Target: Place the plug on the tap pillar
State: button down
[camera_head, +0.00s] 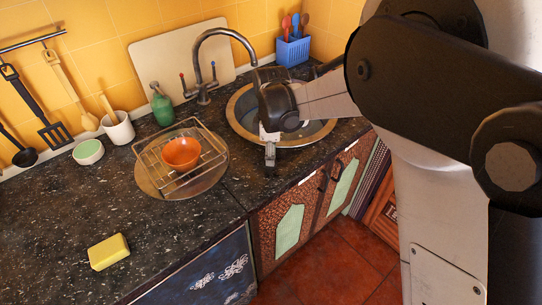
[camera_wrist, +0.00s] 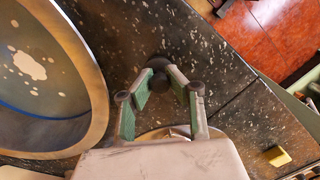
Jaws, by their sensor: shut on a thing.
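The tap pillar (camera_head: 203,95) is the grey metal tap base behind the sink, with a curved spout and small red and blue handles. My gripper (camera_head: 270,155) is at the front left rim of the sink, in front of and to the right of the tap. In the wrist view my gripper (camera_wrist: 167,76) is shut on a small dark round thing, which looks like the plug (camera_wrist: 158,62). The fingers have green inner pads. In the head view the plug cannot be made out. The tap is not in the wrist view.
The round sink (camera_head: 240,124) lies beyond the gripper. A wire rack (camera_head: 150,156) with an orange bowl (camera_head: 181,153) stands to its left. A green bottle (camera_head: 161,106) stands left of the tap. A yellow sponge (camera_head: 109,251) lies on the clear front left counter.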

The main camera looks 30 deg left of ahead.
jog(key=shift+f, duration=0.1)
jog(key=shift+f, duration=0.1)
jog(key=c, duration=1.7)
grip_release()
jog(key=r, duration=0.8)
jog(key=w+r, duration=0.1)
jog(key=r, duration=0.3)
jog(key=shift+a+r, duration=0.2)
jog(key=shift+s, duration=0.1)
